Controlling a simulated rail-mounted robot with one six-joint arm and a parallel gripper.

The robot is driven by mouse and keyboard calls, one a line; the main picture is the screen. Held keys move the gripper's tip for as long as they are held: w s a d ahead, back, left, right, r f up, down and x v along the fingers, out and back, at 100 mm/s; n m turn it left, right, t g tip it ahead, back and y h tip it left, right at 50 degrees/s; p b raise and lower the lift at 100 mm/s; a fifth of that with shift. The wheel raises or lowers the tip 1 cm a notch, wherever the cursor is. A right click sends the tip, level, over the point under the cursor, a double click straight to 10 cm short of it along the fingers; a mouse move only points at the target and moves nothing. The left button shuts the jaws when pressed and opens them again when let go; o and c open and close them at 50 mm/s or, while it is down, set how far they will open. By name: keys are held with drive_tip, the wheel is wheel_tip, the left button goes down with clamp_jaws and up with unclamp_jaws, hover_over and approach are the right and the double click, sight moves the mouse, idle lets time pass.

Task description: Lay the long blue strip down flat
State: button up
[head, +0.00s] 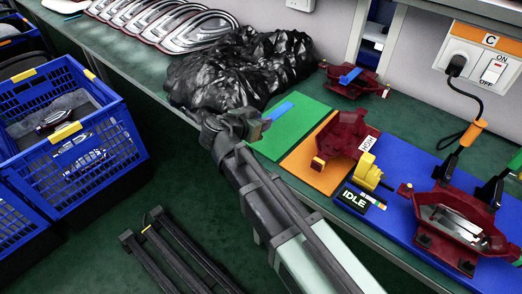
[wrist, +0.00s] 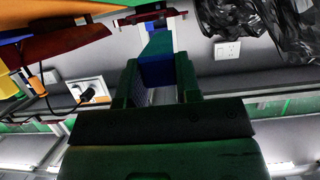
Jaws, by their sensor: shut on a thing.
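My gripper (head: 258,124) is shut on a blue strip (head: 280,110), which sticks out from the jaws above the green mat. In the wrist view the blue strip (wrist: 156,60) sits between the two fingers of my gripper (wrist: 158,80) and reaches away from them, its far part looking teal. The strip appears raised above the mat, not lying on it; its exact tilt is hard to tell. The green mat (head: 295,132) has a bare surface beneath. A second small blue piece (head: 350,75) lies on a dark red fixture at the back.
A black plastic bag (head: 235,70) bulges just behind my gripper. An orange mat (head: 312,165) with a red fixture (head: 342,135) lies to the right, then a blue mat (head: 405,225) with a clamp fixture (head: 455,225). Lamps (head: 165,25) line the back; blue crates (head: 70,145) stand left.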

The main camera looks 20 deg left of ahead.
sight(260, 142)
drive_tip(key=shift+f, duration=0.35)
drive_tip(key=shift+f+b, duration=2.5)
drive_tip(key=shift+f, duration=0.1)
drive_tip(key=o, duration=0.9)
drive_tip(key=shift+s+a+r+p, duration=0.15)
drive_tip(key=shift+s+r+p, duration=0.1)
drive_tip(key=shift+r+p, duration=0.35)
drive_tip(key=shift+s+a+r+p, duration=0.1)
drive_tip(key=shift+s+r+p, duration=0.1)
drive_tip(key=shift+r+p, duration=0.35)
drive_tip(key=p+v, duration=0.1)
drive_tip(key=v, duration=0.2)
drive_tip(key=p+v, duration=0.1)
drive_tip(key=v, duration=0.3)
drive_tip(key=p+v, duration=0.1)
drive_tip(key=v, duration=0.2)
drive_tip(key=shift+s+a+f+p, duration=0.2)
drive_tip(key=shift+s+p, duration=0.1)
drive_tip(key=shift+s, duration=0.1)
